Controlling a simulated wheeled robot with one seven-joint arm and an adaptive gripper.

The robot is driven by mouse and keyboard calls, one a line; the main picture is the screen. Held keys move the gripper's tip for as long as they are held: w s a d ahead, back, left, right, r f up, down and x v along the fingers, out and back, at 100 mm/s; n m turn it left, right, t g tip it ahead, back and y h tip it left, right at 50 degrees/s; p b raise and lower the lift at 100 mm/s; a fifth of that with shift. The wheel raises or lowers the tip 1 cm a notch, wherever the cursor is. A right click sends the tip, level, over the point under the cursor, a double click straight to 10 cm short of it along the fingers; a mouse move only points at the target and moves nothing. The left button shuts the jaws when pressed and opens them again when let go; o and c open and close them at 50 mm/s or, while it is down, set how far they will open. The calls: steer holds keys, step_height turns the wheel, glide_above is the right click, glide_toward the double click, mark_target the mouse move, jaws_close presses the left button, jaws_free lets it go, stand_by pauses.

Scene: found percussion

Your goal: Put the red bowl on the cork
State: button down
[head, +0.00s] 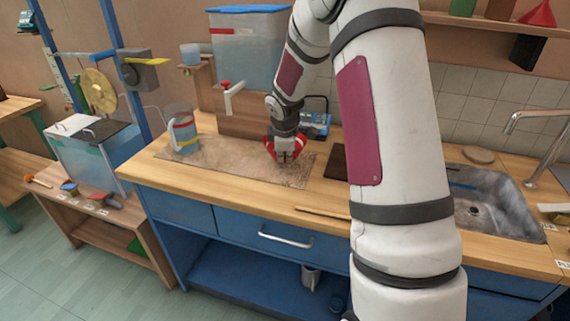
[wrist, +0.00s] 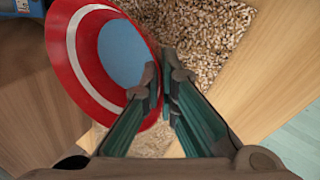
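The red bowl (head: 269,146) is at my gripper (head: 287,157), over the speckled brown cork mat (head: 225,157) on the counter. In the wrist view the bowl (wrist: 112,55) shows red with a white band and a blue inside, and it looks tilted. The two fingers of my gripper (wrist: 161,68) are close together on either side of its right rim, shut on it. The cork (wrist: 200,35) shows beyond and below the bowl. Whether the bowl touches the cork or hangs just above it, I cannot tell.
A grey jug with coloured bands (head: 182,130) stands at the cork's left end. A large clear bin with a blue lid (head: 250,50) stands behind. A dark board (head: 336,162) lies right of the cork, and a sink (head: 485,205) is farther right.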

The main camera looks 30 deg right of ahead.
steer(key=shift+f, duration=1.55)
steer(key=shift+f, duration=0.15)
steer(key=c, duration=1.8)
jaws_free()
steer(key=shift+r, duration=0.35)
steer(key=s+a+r+m+p, duration=0.1)
steer(key=s+a+r+m, duration=0.2)
steer(key=s+a+r, duration=0.5)
steer(key=s+a+r+m, duration=0.2)
steer(key=s+a+r, duration=0.2)
steer(key=s+r, duration=0.75)
steer(key=s+a+r+m+y, duration=0.1)
steer(key=s+a+m, duration=0.2)
steer(key=s+a, duration=0.2)
steer(key=s+a+r+m+y, duration=0.1)
steer(key=s+a+r+m, duration=0.1)
steer(key=s, duration=0.9)
steer(key=a+m, duration=0.1)
steer(key=a, duration=0.1)
steer(key=shift+a+r+y, duration=0.25)
steer(key=shift+a+y, duration=0.15)
